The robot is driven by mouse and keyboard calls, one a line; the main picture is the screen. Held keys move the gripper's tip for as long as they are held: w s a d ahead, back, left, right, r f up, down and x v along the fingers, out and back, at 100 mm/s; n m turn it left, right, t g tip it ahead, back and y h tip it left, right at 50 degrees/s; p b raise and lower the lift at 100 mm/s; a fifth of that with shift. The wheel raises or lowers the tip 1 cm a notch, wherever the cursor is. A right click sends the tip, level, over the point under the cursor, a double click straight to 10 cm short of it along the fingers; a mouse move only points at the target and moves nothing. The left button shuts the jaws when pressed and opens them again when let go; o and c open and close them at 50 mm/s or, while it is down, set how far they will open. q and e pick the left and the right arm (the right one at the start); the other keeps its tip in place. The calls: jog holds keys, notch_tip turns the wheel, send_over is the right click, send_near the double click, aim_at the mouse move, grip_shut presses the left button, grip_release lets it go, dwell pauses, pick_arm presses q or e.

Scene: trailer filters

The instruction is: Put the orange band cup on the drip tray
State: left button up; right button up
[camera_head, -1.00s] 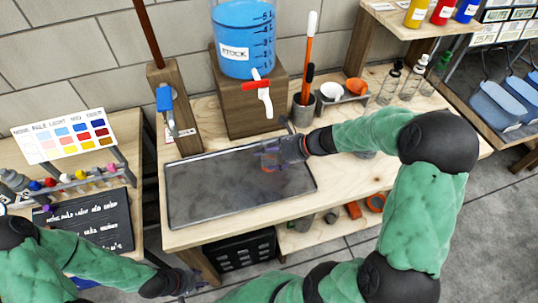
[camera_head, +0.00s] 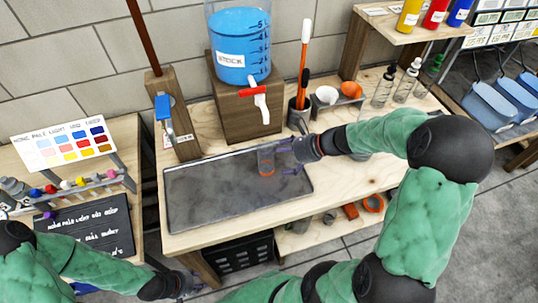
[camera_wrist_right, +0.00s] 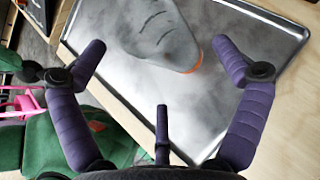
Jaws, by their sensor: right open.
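The clear cup with an orange band (camera_head: 266,161) stands upright on the right part of the grey drip tray (camera_head: 200,205); its band is low, near the base. In the right wrist view the see-through cup (camera_wrist_right: 165,35) lies ahead between the spread purple fingers, with its orange band (camera_wrist_right: 196,60) toward the tray (camera_wrist_right: 285,35). My right gripper (camera_head: 287,156) is open just right of the cup, apart from it. My left gripper (camera_head: 190,284) is low at the bottom left, away from the tray; its fingers are too small to read.
A blue stock container (camera_head: 240,45) with a red-handled tap (camera_head: 257,88) stands on a wooden block behind the tray. A holder with white and orange cups (camera_head: 338,97) and several bottles (camera_head: 405,80) are at the back right. The tray's left part is bare.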

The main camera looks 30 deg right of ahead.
jog(key=p+v, duration=0.1)
jog(key=v, duration=0.5)
jog(key=shift+p, duration=0.3)
